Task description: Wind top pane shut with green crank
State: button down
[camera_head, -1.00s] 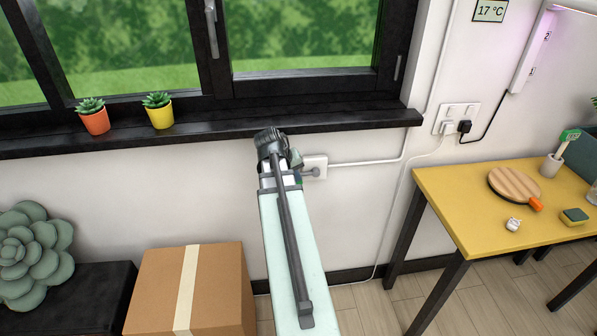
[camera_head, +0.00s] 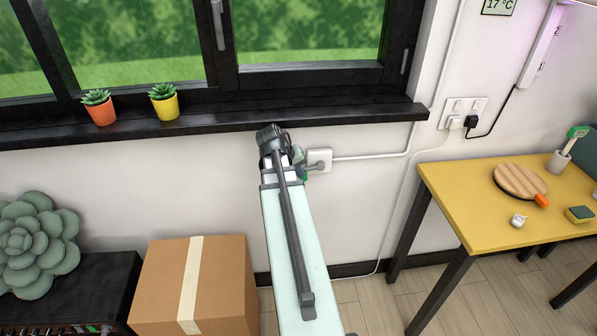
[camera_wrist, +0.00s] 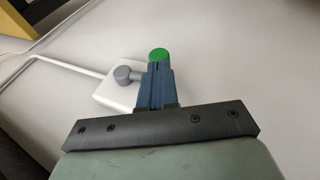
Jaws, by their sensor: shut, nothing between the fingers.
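A white wall box (camera_head: 319,158) with a round grey hub is on the wall below the windowsill; it also shows in the wrist view (camera_wrist: 112,92). In the wrist view the crank's green knob (camera_wrist: 159,54) sits at the tips of my gripper (camera_wrist: 157,70). The fingers are shut with nothing between them. Whether they touch the knob I cannot tell. The crank's arm is mostly hidden by the fingers. In the head view my own arm hides most of the gripper. The window (camera_head: 228,84) shows only its lower part; the top pane is out of view.
An orange pot (camera_head: 103,114) and a yellow pot (camera_head: 166,107) stand on the black sill (camera_head: 350,114). A cardboard box (camera_head: 225,285) stands below on the left. A yellow table (camera_head: 470,205) is on the right. A pipe (camera_head: 370,156) runs right from the wall box.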

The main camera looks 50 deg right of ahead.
jog(key=v, duration=1)
jog(key=s+d+r+m, duration=0.1)
jog(key=s+d+r, duration=0.1)
jog(key=s+d, duration=0.25)
jog(key=w+d+f+t+y, duration=0.1)
jog(key=w+f, duration=0.3)
jog(key=f, duration=0.6)
jog(key=shift+w+d+m+t+y, duration=0.2)
jog(key=shift+d+m+t+y, duration=0.15)
jog(key=shift+t+y, duration=0.25)
dwell(0.4)
jog(key=shift+a+f+g, duration=0.1)
jog(key=shift+f+g, duration=0.1)
jog(key=shift+g, duration=0.2)
jog(key=shift+w+f+h, duration=0.1)
jog(key=shift+f+h, duration=0.05)
jog(key=shift+h, duration=0.15)
